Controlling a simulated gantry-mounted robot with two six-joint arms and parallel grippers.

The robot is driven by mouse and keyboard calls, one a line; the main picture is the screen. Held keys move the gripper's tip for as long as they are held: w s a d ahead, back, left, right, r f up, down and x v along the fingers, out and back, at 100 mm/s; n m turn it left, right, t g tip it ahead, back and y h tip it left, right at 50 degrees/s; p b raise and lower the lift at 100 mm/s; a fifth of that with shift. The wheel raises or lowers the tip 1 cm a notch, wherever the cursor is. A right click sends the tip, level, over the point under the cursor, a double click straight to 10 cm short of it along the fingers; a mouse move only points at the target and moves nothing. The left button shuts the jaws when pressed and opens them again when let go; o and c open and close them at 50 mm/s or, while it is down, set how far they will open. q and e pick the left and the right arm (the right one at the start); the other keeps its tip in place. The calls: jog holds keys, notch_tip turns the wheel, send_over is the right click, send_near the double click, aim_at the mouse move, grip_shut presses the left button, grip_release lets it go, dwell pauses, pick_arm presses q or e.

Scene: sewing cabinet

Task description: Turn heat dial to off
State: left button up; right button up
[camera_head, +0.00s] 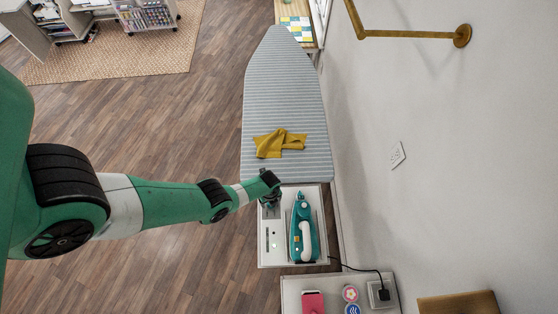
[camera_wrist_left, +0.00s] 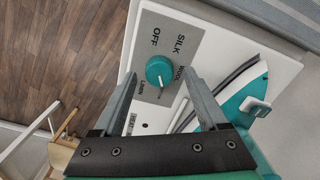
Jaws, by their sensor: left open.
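The teal heat dial (camera_wrist_left: 158,70) sits on a grey panel (camera_wrist_left: 165,35) marked OFF, SILK, WOOL and LINEN, in the left wrist view. A small pale mark shows at the dial's lower edge, toward the WOOL and LINEN side; its exact setting is hard to tell. My left gripper (camera_wrist_left: 161,76) is open and empty, with one finger on each side of the dial; I cannot tell whether they touch it. In the head view my left gripper (camera_head: 270,199) is over the upper left of the white iron station (camera_head: 268,257) and hides the dial. My right gripper is not in view.
A teal iron (camera_head: 307,238) rests on the station, right of the gripper; it also shows in the wrist view (camera_wrist_left: 240,100). A striped ironing board (camera_head: 285,85) with a yellow cloth (camera_head: 278,143) extends beyond. The wall (camera_head: 440,180) stands to the right.

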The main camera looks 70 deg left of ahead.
pick_arm(q)
jog(key=shift+s+a+f, duration=0.1)
jog(key=shift+f, duration=0.4)
grip_shut()
jog(key=shift+n, duration=0.3)
